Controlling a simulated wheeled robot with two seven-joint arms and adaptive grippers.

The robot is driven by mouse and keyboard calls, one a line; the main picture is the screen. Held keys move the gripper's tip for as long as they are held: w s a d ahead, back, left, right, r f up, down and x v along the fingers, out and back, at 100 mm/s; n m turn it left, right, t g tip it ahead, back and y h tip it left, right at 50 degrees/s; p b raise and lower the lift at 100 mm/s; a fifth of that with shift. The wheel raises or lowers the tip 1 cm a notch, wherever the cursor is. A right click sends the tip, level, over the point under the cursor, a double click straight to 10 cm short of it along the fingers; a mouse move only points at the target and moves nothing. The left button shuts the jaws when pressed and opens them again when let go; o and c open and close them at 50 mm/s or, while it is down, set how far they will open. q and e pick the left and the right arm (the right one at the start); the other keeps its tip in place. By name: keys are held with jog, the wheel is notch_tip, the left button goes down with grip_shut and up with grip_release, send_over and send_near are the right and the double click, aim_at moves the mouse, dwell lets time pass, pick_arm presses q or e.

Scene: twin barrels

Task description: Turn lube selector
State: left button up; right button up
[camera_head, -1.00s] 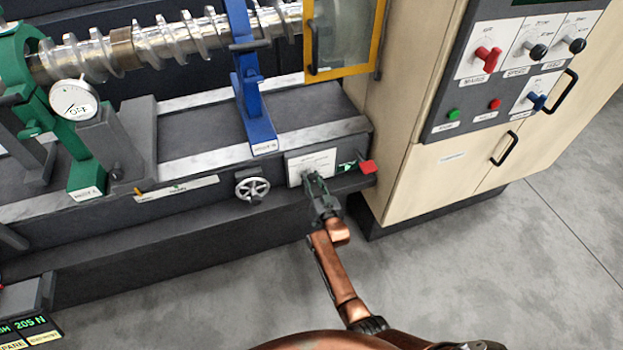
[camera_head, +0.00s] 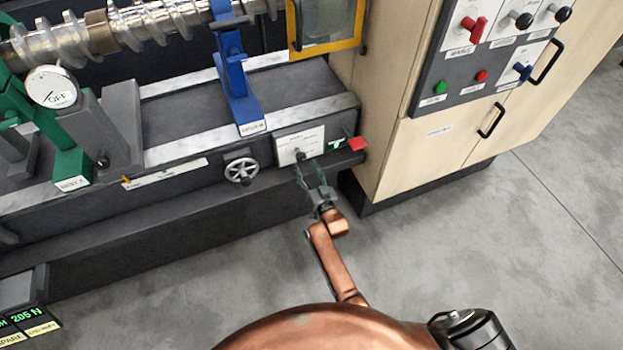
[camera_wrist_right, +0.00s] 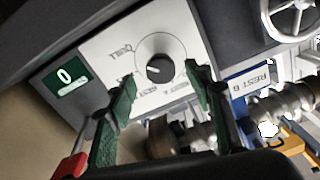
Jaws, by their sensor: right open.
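The lube selector is a small dark round knob (camera_head: 300,155) on a white plate (camera_head: 288,142) on the front of the machine bed. In the right wrist view the knob (camera_wrist_right: 160,68) sits inside a printed ring with small labels around it. I cannot clearly tell which label it points at. My right gripper (camera_head: 307,171) is open and empty, just below and in front of the knob. In the right wrist view its two green fingers (camera_wrist_right: 160,78) are spread, with the knob appearing between their tips, not gripped. My left gripper is not in view.
A beige cabinet (camera_head: 400,160) is at right. The floor in front is clear.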

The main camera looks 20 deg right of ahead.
jog(key=s, duration=0.6)
jog(key=shift+s, duration=0.2)
jog(key=shift+d, duration=0.1)
